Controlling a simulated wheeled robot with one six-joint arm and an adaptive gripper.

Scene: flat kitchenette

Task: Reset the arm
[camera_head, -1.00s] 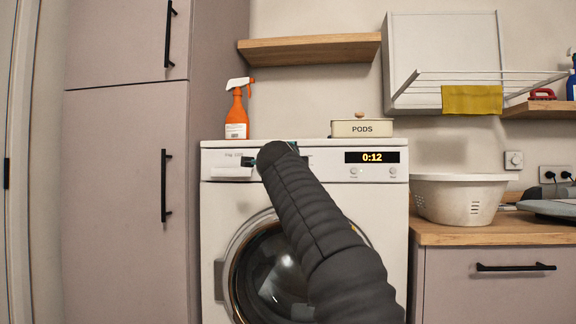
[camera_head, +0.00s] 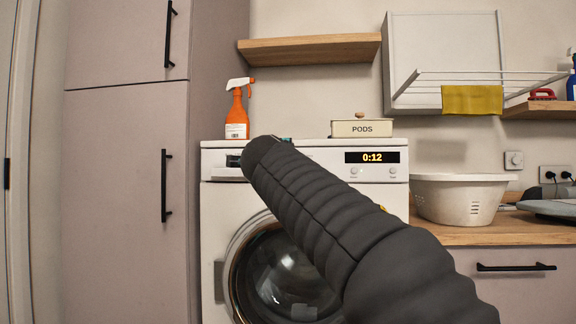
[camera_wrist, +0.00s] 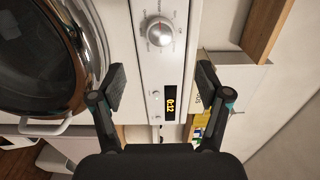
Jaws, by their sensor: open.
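My arm (camera_head: 335,225) reaches up in front of the washing machine (camera_head: 220,230). In the head view its dark sleeve hides most of my gripper; only a small teal bit shows beside the arm's end. In the wrist view my gripper (camera_wrist: 161,78) is open, with its two fingers wide apart and nothing between them. Behind the fingers are the machine's front panel, round knob (camera_wrist: 159,30) and lit display (camera_wrist: 170,104). The fingers look apart from the panel. A dark slot shows at the detergent drawer (camera_head: 229,173), left of the arm's end.
An orange spray bottle (camera_head: 237,115) and a PODS box (camera_head: 361,128) stand on the machine. A wooden shelf (camera_head: 310,50) hangs above. A white basket (camera_head: 461,198) sits on the counter (camera_head: 490,235) at right. A drying rack (camera_head: 430,78) juts out above it. A tall cabinet (camera_head: 125,190) stands at left.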

